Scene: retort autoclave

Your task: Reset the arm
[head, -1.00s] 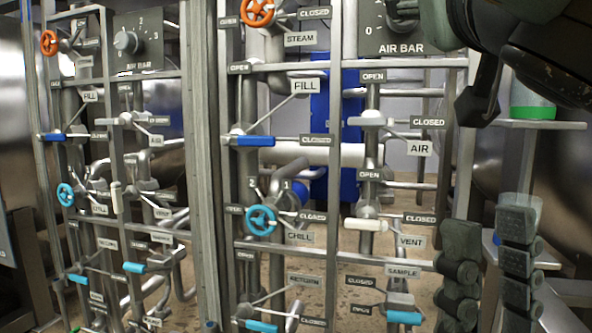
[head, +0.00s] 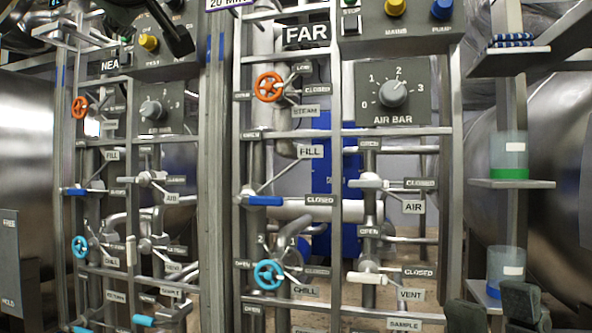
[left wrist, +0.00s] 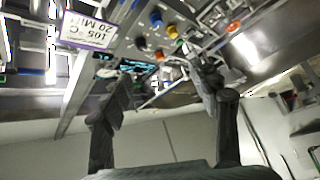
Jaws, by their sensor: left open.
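My left gripper (left wrist: 164,82) is open and empty in the left wrist view, its two dark fingers wide apart below the sign and coloured buttons. In the head view a dark part, apparently of my left arm or gripper, shows at the top left in front of the near control box. My right gripper (head: 493,308) shows at the bottom right of the head view. Its two dark fingertips stand apart with nothing seen between them. The far AIR BAR knob (head: 393,93) is in full view, clear of both grippers, its pointer near 2.
Pipe racks with an orange wheel (head: 268,86), a blue wheel (head: 268,274) and lever valves (head: 265,200) stand ahead. A sign (left wrist: 88,32) hangs near my left gripper. Shelves with green-based (head: 509,173) and blue-based (head: 506,289) cups stand right. Steel vessels flank the racks.

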